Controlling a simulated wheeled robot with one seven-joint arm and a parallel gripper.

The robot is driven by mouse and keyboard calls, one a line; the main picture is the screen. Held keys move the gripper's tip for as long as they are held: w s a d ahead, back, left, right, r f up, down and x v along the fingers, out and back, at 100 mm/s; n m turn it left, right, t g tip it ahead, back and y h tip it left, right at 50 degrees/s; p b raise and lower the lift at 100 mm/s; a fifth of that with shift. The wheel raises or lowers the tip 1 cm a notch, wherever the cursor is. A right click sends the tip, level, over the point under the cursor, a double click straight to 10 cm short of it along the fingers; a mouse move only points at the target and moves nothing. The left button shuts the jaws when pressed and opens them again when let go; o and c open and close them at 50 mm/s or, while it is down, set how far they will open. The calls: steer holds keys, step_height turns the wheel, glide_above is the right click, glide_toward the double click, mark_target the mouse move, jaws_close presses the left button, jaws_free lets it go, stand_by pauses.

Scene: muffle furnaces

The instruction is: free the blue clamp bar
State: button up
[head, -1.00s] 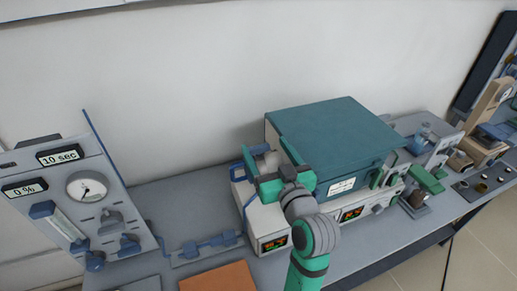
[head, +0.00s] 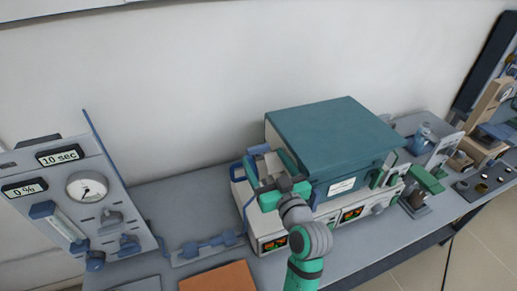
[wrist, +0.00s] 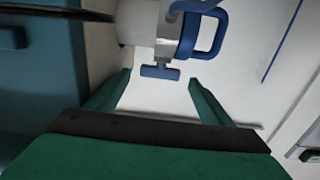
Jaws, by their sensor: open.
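A short blue bar (wrist: 160,71), which looks like the clamp bar, sits crosswise on a stem below a grey-white cylinder (wrist: 140,22) in the wrist view. A blue loop handle (wrist: 208,35) and blue band are at the cylinder's right. My gripper (wrist: 160,78) is open, its two green fingers on either side of the bar and apart from it in the picture; depth is hard to judge. In the head view my gripper (head: 268,170) is at the left side of the teal-topped furnace (head: 335,135), in front of blue clamp parts (head: 258,150). The short bar is hidden there.
The white base with lit displays (head: 272,245) is below my gripper. A gauge panel (head: 85,190) stands at left. A blue-fitted rail (head: 208,247) and orange mat (head: 218,277) lie on the bench. Bare bench (head: 180,205) lies left of the furnace.

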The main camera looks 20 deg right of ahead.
mark_target(260, 151)
steer(key=w, duration=0.5)
steer(key=shift+w, duration=0.1)
steer(key=shift+w+a, duration=0.1)
steer(key=shift+w, duration=0.15)
steer(key=c, duration=1)
